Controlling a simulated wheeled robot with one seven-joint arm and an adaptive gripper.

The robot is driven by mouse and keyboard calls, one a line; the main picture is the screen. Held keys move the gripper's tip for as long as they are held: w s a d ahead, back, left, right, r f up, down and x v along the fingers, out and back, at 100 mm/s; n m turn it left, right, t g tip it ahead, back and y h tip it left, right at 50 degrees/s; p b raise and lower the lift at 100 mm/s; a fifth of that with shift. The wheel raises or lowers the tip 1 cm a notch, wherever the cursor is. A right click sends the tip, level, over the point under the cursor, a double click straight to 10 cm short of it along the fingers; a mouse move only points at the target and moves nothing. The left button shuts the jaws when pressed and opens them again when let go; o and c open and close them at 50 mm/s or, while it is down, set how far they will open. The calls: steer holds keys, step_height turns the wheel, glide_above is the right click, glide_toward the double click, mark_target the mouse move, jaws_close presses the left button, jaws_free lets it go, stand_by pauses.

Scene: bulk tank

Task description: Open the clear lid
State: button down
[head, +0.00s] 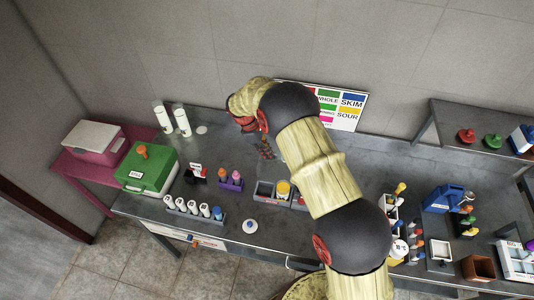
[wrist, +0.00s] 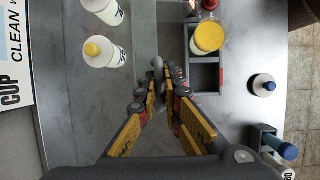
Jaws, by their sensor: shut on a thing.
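A pale see-through panel, which looks like the clear lid (wrist: 145,36), runs up from the fingertips in the wrist view. Its edges are faint, and I cannot tell how far it is raised. My gripper (wrist: 158,88) has its fingertips closed together on a small grey piece (wrist: 158,64) at the near end of this panel. I cannot tell for sure whether that piece belongs to the lid. In the head view my gripper (head: 266,148) is low over the bench behind the grey compartment tray. My arm hides the bench to its right, and the lid cannot be made out there.
A grey compartment tray (wrist: 205,92) with a yellow-capped jar (wrist: 208,37) stands close right of my fingers in the wrist view. White bottles (wrist: 106,53) stand to the left. A green box (head: 148,168) and bottle rack (head: 193,212) are at the bench's left.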

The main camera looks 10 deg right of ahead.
steer(key=shift+w+d+f+g+y, duration=0.2)
steer(key=shift+w+f+g, duration=0.15)
steer(key=shift+w, duration=0.25)
steer(key=shift+w+d+f+g+y, duration=0.1)
steer(key=shift+w+d+f+g, duration=0.15)
steer(key=shift+w+g, duration=0.3)
steer(key=shift+w+d+f+b, duration=0.25)
steer(key=shift+w+f+b, duration=0.2)
steer(key=shift+w, duration=0.3)
steer(key=shift+w+d+f+b, duration=0.2)
steer(key=shift+w+f+b, duration=0.2)
steer(key=shift+w, duration=0.3)
steer(key=shift+f, duration=0.1)
steer(key=c, duration=2.2)
jaws_free()
steer(key=v, duration=1.2)
steer(key=shift+s, duration=0.1)
